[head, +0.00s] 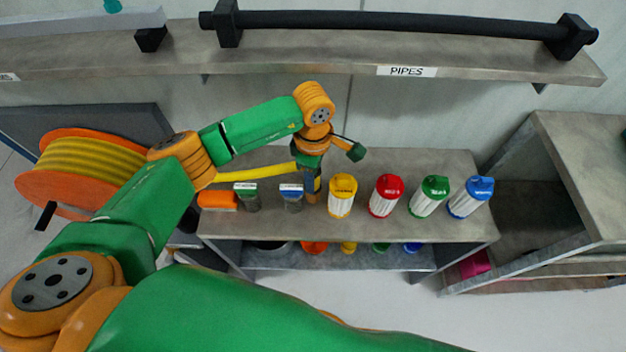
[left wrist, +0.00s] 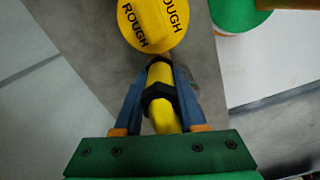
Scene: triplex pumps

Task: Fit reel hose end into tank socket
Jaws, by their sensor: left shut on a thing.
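My left gripper (head: 314,188) is over the shelf unit's top in the head view. In the left wrist view, its two blue fingers (left wrist: 160,88) are shut on the yellow hose end (left wrist: 161,74), which has a black collar. The yellow hose (head: 255,172) runs from the orange reel (head: 62,180) at the left to my gripper. Just beyond the hose tip is a yellow lid marked ROUGH (left wrist: 152,22); the gap between them is hard to judge. It tops a white canister (head: 341,202) right of my gripper. I cannot make out a tank socket. My right gripper is not in view.
Red (head: 386,198), green (head: 429,198) and blue (head: 470,199) lidded canisters stand in a row to the right. Two small labelled items (head: 291,196) and an orange block (head: 218,201) stand left. A shelf marked PIPES (head: 406,72) runs along the back.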

